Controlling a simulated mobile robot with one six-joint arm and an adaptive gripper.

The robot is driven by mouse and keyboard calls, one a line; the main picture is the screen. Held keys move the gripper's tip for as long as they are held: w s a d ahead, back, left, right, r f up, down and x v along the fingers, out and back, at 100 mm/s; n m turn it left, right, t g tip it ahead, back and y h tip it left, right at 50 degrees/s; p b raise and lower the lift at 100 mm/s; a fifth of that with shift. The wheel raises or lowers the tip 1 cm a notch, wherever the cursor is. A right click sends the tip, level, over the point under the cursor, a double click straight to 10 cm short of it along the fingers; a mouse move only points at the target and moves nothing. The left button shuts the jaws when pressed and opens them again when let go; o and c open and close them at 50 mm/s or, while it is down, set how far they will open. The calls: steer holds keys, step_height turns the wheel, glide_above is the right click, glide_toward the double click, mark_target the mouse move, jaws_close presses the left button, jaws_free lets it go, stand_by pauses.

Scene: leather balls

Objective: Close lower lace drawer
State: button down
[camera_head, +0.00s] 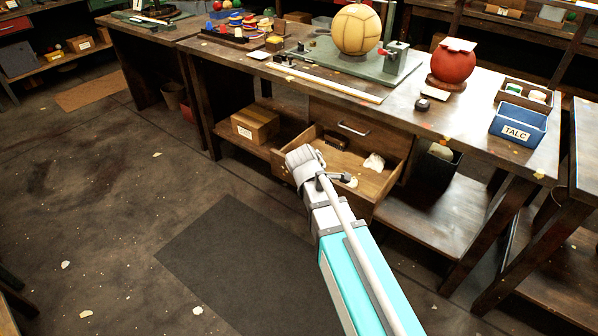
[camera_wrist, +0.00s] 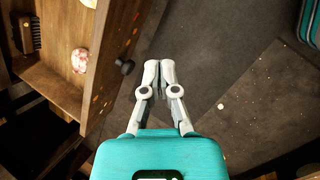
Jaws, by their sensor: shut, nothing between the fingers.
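The lower drawer (camera_head: 385,183) of the wooden workbench stands pulled out under a closed upper drawer (camera_head: 352,133). In the wrist view the open drawer (camera_wrist: 52,85) fills the left side, and a dark round knob (camera_wrist: 127,67) sticks out from its front panel (camera_wrist: 118,45). My gripper (camera_wrist: 159,66) is shut and empty, with its fingertips together just outside the drawer front, to the right of the knob and apart from it. In the head view my wrist covers part of the drawer's front and left corner, and the fingertips cannot be made out.
A pale crumpled piece (camera_head: 374,162) and a brush (camera_wrist: 30,35) lie in the drawer. A cardboard box (camera_head: 255,124) sits on the shelf to the left, a dark bin (camera_head: 434,168) to the right. The bench top holds a large ball (camera_head: 356,30). A dark mat (camera_head: 235,265) covers open floor in front.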

steer(key=w+a+r+n+t+h+b, duration=0.1)
steer(key=w+a+n+t, duration=0.3)
steer(key=a+n, duration=0.8)
steer(key=shift+w+a+r+n, duration=0.3)
steer(key=shift+w+a+r, duration=0.4)
steer(key=shift+w+a, duration=0.45)
steer(key=shift+f, duration=0.15)
steer(key=w+d+r+b+x, duration=0.1)
steer(key=r+b+x, duration=0.1)
steer(key=b+x, duration=0.5)
steer(key=shift+r+x, duration=0.25)
steer(key=shift+x, duration=2.7)
steer(key=shift+w+d, duration=0.15)
steer(key=shift+w, duration=0.05)
